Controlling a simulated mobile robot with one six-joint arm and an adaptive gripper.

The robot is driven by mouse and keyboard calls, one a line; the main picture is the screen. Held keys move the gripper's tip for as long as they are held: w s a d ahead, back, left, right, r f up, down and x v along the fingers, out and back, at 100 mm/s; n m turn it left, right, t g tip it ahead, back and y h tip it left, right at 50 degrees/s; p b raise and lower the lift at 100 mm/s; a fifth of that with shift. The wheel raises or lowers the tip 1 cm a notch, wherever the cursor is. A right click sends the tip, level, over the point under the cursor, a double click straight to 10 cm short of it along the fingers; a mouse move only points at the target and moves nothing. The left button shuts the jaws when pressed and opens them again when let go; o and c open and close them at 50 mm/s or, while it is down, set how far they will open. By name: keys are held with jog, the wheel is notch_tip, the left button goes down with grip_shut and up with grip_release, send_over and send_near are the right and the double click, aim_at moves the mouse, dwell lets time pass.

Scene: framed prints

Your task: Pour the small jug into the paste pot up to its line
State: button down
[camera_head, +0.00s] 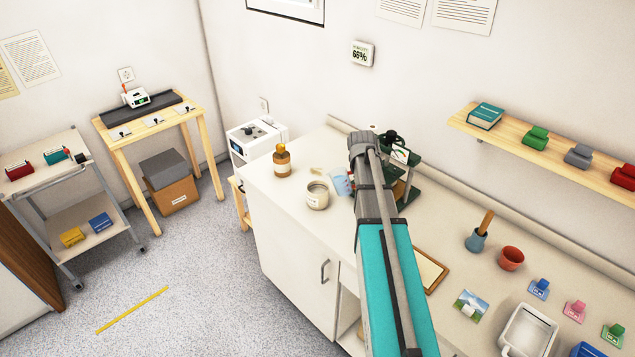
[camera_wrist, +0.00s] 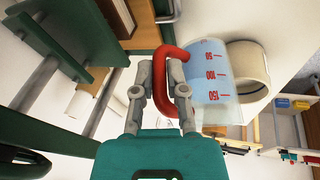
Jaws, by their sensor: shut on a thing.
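The small jug (camera_wrist: 212,85) is clear with a bluish tint, red marks of 50, 100 and 150, and a red handle. My gripper (camera_wrist: 165,80) is shut on that handle. The jug (camera_head: 342,183) also shows in the head view, just left of my arm, which hides part of it. In the wrist view the paste pot (camera_wrist: 250,72) is right beside the jug.
A brown bottle (camera_head: 282,161) stands behind and left of the pot. A green press-like device (camera_head: 410,172) stands close right of my gripper. A framed board (camera_head: 431,270), two small cups and a white tray (camera_head: 528,330) lie farther right on the counter (camera_head: 275,192).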

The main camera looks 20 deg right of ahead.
jog(key=shift+w+a+r+h+p, duration=0.15)
jog(key=shift+r+p, duration=0.1)
jog(key=shift+r, duration=0.2)
jog(key=shift+w+a+r+h+p, duration=0.1)
jog(key=shift+r+h+p, duration=0.1)
jog(key=shift+r, duration=0.25)
jog(key=shift+w+a+f, duration=0.1)
jog(key=shift+a, duration=0.1)
jog(key=shift+w+a+r+g+h+p, duration=0.35)
jog(key=shift+a+r+g+h, duration=0.15)
jog(key=shift+a+r+h, duration=0.4)
jog(key=shift+w+a+r+n+h, duration=0.3)
jog(key=shift+a+r+h, duration=0.05)
jog(key=shift+a+h, duration=0.1)
jog(key=shift+w+a+r+g+h+p, duration=0.2)
jog(key=shift+a+r+g+h, duration=0.1)
jog(key=shift+r+h, duration=0.1)
jog(key=shift+w+a+r+g+h+p, duration=0.1)
jog(key=shift+a+r+g+h+p, duration=0.1)
jog(key=shift+r+g+h, duration=0.15)
dwell(1.5)
jog(key=shift+w+a+f+n+g+h+b, duration=0.1)
jog(key=shift+w+a+n+g+h+b, duration=0.2)
jog(key=shift+h+b, duration=0.45)
jog(key=shift+w+a+n+g+h+b, duration=0.1)
jog(key=shift+a+n+g+h+b, duration=0.1)
jog(key=shift+a+h+b, duration=0.35)
dwell(2.0)
